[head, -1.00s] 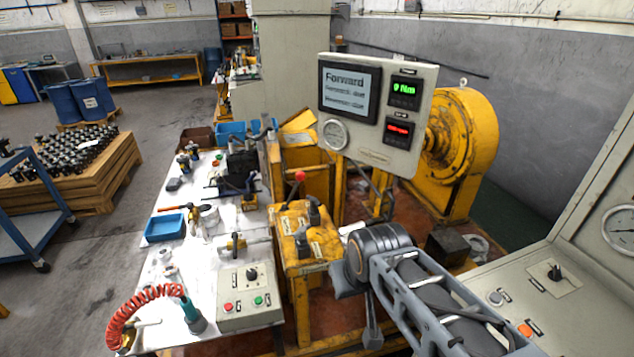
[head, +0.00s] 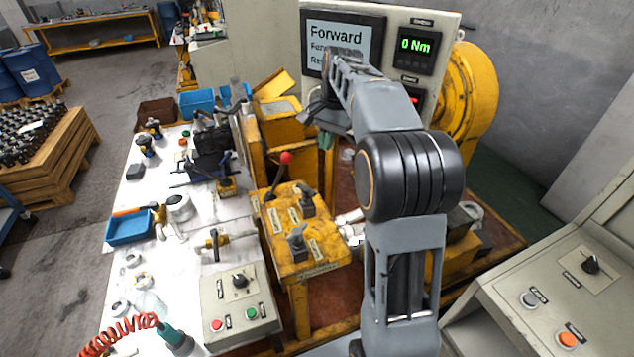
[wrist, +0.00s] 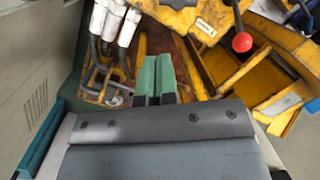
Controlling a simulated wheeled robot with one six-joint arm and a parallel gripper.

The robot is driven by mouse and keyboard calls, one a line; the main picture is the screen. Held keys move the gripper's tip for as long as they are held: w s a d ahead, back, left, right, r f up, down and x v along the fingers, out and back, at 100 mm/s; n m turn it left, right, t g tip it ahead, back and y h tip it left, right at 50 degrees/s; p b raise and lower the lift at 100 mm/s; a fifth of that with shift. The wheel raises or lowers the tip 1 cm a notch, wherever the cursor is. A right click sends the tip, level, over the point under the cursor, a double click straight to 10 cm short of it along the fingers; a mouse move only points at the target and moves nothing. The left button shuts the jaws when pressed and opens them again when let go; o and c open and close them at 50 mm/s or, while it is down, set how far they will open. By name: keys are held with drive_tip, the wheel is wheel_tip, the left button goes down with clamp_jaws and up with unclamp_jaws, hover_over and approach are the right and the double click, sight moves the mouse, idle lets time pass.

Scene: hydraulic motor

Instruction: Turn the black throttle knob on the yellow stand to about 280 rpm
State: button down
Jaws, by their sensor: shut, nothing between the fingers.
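The yellow stand (head: 301,267) is in the middle of the head view. Two black knob-like controls stand on its top, a front one (head: 297,243) and a rear one (head: 306,200); I cannot tell from their labels which is the throttle. A red-balled lever (head: 286,158) rises behind them. In the wrist view the stand's edge (wrist: 205,32) and the red ball (wrist: 242,42) show at the top. My gripper (head: 327,141) is raised behind the stand, apart from the knobs. Its teal fingers (wrist: 156,76) are shut and empty.
The display panel (head: 449,60) reads "Forward" and 0 Nm; my arm hides most of its red readout. A grey button box (head: 240,303) and a white table (head: 150,255) lie left of the stand. A grey console (head: 545,300) stands right.

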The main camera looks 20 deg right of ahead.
sight(306, 191)
drive_tip(key=w+d+f+m+g, duration=0.1)
drive_tip(key=w+d+f+m, duration=0.2)
drive_tip(key=w+d, duration=0.1)
drive_tip(key=s+a+f+b, duration=0.1)
drive_tip(key=a+f, duration=0.2)
drive_tip(key=f, duration=0.2)
drive_tip(key=s+a+f+y, duration=0.1)
drive_tip(key=a+f, duration=0.1)
drive_tip(key=f, duration=0.3)
drive_tip(key=shift+s+a+f+b, duration=0.15)
drive_tip(key=shift+s+a+b, duration=0.15)
drive_tip(key=shift+a+b, duration=0.1)
drive_tip(key=shift+s+a+f, duration=0.1)
drive_tip(key=shift+s+a, duration=0.15)
drive_tip(key=shift+a, duration=0.1)
